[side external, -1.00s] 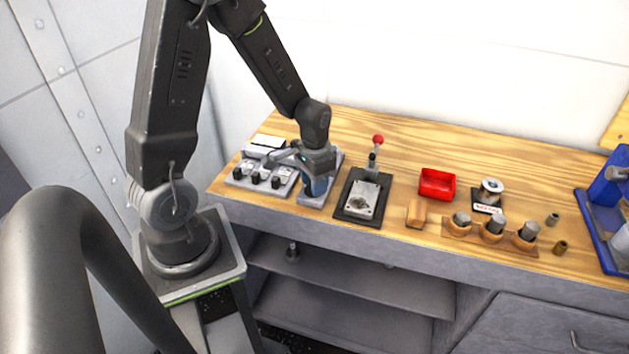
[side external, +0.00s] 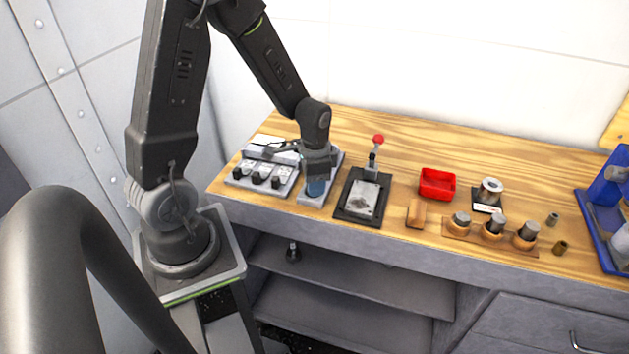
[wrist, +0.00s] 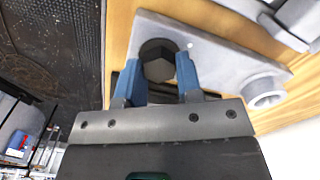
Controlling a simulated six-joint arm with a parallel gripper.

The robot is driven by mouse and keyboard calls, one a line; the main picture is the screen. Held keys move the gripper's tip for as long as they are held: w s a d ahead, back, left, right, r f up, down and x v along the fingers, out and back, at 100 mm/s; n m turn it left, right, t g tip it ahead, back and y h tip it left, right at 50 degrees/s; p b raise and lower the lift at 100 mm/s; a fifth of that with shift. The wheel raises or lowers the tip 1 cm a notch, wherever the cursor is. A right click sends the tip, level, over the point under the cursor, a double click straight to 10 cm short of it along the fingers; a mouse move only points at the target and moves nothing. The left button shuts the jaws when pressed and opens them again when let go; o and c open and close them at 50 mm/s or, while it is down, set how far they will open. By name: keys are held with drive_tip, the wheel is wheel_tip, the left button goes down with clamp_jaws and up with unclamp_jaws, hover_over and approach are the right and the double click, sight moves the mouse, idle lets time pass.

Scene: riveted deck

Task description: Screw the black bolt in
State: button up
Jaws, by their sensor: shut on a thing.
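The black bolt (wrist: 157,58) has a hexagonal head and stands at one end of a grey plate (wrist: 222,62) in the wrist view. My gripper (wrist: 160,76) has its two blue fingers on either side of the head and is shut on it. The bolt's shank is hidden, so I cannot tell how deep it sits. A round grey collar with a hole (wrist: 265,93) stands at the plate's other end. In the side view my gripper (side external: 317,190) points down over the plate and hides the bolt.
A block with several black knobs (side external: 258,176) is close on the left. A black-based fixture with a red-topped lever (side external: 377,140) is close on the right. Farther right are a red tray (side external: 437,184), a wooden holder with cylinders (side external: 490,236) and a blue rack (side external: 598,225).

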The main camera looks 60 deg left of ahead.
drive_tip(key=m, duration=0.4)
drive_tip(key=shift+m, duration=0.3)
drive_tip(key=m, duration=0.4)
drive_tip(key=shift+d+m, duration=0.1)
drive_tip(key=shift+m, duration=0.2)
drive_tip(key=o, duration=0.9)
drive_tip(key=shift+o, duration=0.2)
drive_tip(key=shift+r, duration=0.1)
wheel_tip(320, 180, up, 14)
drive_tip(key=s+d+r+n+t, duration=0.5)
drive_tip(key=s+d+r+n, duration=0.2)
drive_tip(key=s+d+n, duration=0.3)
drive_tip(key=shift+d+r+n+t, duration=0.35)
drive_tip(key=shift+d+n, duration=0.4)
drive_tip(key=shift+n, duration=0.35)
